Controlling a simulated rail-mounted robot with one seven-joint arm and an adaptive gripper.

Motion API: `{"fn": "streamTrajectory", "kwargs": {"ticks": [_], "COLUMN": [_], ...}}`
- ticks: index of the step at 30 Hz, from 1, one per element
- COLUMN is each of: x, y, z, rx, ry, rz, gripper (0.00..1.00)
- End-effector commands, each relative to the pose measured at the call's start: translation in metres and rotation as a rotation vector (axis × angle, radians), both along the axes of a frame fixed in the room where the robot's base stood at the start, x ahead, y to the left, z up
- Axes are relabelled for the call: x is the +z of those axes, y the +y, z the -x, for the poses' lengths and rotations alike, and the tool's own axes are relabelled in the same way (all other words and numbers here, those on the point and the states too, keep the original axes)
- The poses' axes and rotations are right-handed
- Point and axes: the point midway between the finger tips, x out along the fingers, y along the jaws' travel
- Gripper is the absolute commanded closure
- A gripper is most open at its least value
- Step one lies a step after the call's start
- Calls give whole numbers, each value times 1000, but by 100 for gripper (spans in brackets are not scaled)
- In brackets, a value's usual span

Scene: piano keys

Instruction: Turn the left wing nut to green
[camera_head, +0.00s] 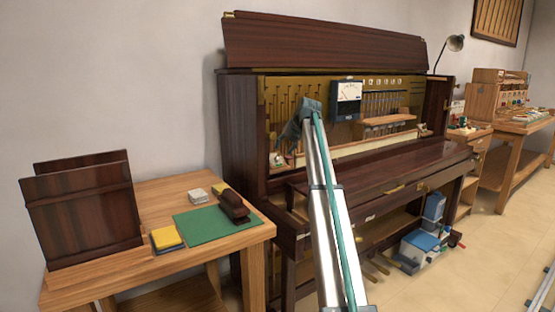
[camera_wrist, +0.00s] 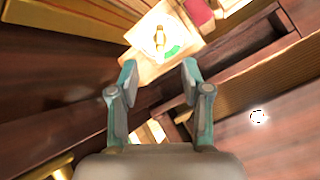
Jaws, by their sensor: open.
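In the wrist view a brass wing nut (camera_wrist: 159,40) sits on a pale wooden plate (camera_wrist: 136,61). A white dial face lies under it, with a green patch (camera_wrist: 173,51) at its lower right. My gripper (camera_wrist: 158,72) is open and empty, with its two teal fingers spread below the plate in the picture. The wing nut lies beyond the fingertips, roughly in line with the gap between them, and not between them. In the head view the end of my arm is at the left part of the open piano (camera_head: 350,190), and the wing nut cannot be made out there.
Dark wooden piano panels flank my gripper in the wrist view. A red block (camera_wrist: 199,11) is beside the plate. In the head view a meter (camera_head: 347,98) stands right of my arm's end, and a table with a green mat (camera_head: 205,224) is at left.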

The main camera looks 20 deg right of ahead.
Motion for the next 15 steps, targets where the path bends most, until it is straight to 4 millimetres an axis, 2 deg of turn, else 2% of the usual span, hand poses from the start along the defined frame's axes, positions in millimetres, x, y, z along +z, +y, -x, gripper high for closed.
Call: {"fn": "streamTrajectory", "kwargs": {"ticks": [15], "x": [22], "y": [-4], "z": [18], "rx": [0], "ry": [0], "rz": [0], "gripper": [52]}}
